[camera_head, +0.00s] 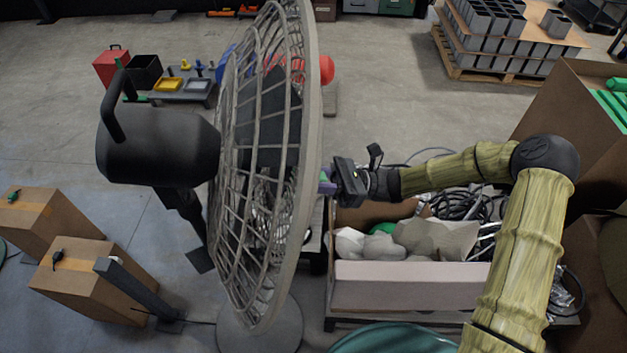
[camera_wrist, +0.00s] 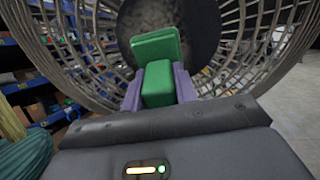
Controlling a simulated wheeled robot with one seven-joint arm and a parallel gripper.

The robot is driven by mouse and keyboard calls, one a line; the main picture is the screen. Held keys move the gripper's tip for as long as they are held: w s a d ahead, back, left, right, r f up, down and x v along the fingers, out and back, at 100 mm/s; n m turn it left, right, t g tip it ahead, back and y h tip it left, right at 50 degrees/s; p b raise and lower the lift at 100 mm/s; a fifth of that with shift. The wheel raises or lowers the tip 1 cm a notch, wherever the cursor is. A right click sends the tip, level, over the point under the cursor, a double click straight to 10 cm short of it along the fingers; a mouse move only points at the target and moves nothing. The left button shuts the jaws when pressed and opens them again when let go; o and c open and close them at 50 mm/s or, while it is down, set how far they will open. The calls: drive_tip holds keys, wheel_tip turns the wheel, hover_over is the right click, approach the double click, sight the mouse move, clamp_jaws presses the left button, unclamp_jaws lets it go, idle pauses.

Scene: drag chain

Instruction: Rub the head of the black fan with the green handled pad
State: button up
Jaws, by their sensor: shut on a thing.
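The black fan (camera_head: 158,142) stands at the left centre of the head view, with its large grey wire head (camera_head: 311,130) side-on. The fan's cage also fills the upper wrist view (camera_wrist: 232,45), with a dark round hub behind the pad. My gripper (camera_head: 327,183) is at the front side of the cage, near its middle height. In the wrist view my gripper's purple fingers (camera_wrist: 158,90) are shut on the green handled pad (camera_wrist: 156,48). The pad points toward the middle of the cage. Whether it touches the cage I cannot tell. In the head view the pad is hidden by the cage rim.
A light box (camera_head: 410,288) with grey lumps and black cables lies below my arm. Cardboard boxes (camera_head: 85,280) stand at the lower left. A pallet of grey blocks (camera_head: 500,45) is at the upper right. Open floor (camera_head: 400,100) lies behind the arm.

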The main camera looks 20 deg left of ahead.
drive_tip(key=w+a, duration=0.2)
drive_tip(key=w, duration=0.1)
drive_tip(key=shift+w+a+r, duration=0.1)
drive_tip(key=shift+a, duration=0.1)
idle(0.5)
drive_tip(key=shift+r, duration=0.1)
drive_tip(key=shift+w+d+r+p, duration=0.1)
drive_tip(key=shift+d+r+p, duration=0.1)
drive_tip(key=shift+r+p, duration=0.3)
drive_tip(key=shift+w+d+r+p, duration=0.1)
drive_tip(key=shift+d+r+p, duration=0.05)
drive_tip(key=shift+r+p, duration=0.3)
drive_tip(key=shift+f, duration=0.1)
drive_tip(key=shift+s+d+p, duration=0.45)
drive_tip(key=shift+s+d, duration=0.05)
drive_tip(key=shift+s, duration=0.4)
drive_tip(key=shift+s+d+p, duration=0.45)
drive_tip(key=shift+s+d, duration=0.05)
drive_tip(key=shift+s, duration=0.35)
drive_tip(key=shift+s+d, duration=0.1)
